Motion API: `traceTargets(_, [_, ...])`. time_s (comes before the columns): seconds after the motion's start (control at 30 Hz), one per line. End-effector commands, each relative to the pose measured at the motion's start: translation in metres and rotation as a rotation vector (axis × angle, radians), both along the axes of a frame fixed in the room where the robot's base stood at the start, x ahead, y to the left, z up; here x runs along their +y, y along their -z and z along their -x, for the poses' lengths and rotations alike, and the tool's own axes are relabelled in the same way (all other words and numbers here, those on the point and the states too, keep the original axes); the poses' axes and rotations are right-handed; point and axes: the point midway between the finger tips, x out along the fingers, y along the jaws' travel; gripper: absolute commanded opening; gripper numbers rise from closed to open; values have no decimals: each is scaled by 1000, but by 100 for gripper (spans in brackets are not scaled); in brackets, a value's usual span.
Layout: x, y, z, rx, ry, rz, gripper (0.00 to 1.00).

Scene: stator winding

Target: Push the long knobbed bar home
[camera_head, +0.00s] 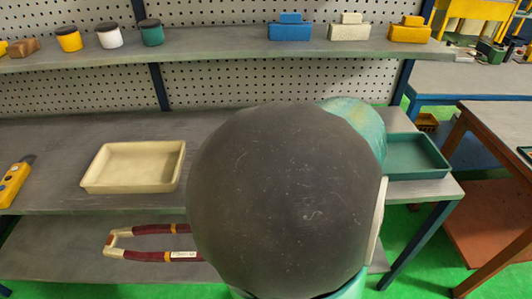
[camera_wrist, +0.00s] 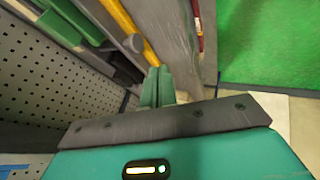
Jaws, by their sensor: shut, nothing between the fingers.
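My gripper (camera_wrist: 158,72) shows in the wrist view as two teal fingers side by side, shut and empty. Just beyond the fingertips, a long yellow bar (camera_wrist: 126,24) runs up and to the left. A rounded grey-green knob (camera_wrist: 133,43) sits just left of this bar, close to the fingertips. I cannot tell whether the knob belongs to the yellow bar or to the green parts (camera_wrist: 72,20) beside it. I cannot tell whether the fingers touch anything. In the head view my own arm hides the gripper and the work area.
In the head view, a cream tray (camera_head: 133,166) and a green tray (camera_head: 417,156) stand on the bench. A maroon-handled tool (camera_head: 150,229) lies on the lower shelf. Pots and coloured blocks line the upper shelf (camera_head: 220,45). A pegboard (camera_wrist: 40,85) is at left in the wrist view.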

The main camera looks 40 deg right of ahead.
Motion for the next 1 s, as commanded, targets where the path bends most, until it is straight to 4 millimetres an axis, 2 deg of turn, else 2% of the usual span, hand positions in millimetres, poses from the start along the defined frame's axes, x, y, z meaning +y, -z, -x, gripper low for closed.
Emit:
traceTargets(0.13, [-5, 3, 8, -3, -26, 26, 0])
traceTargets(0.57, [-5, 5, 7, -3, -32, 29, 0])
traceTargets(1.0, [-3, 40, -18, -5, -29, 24, 0])
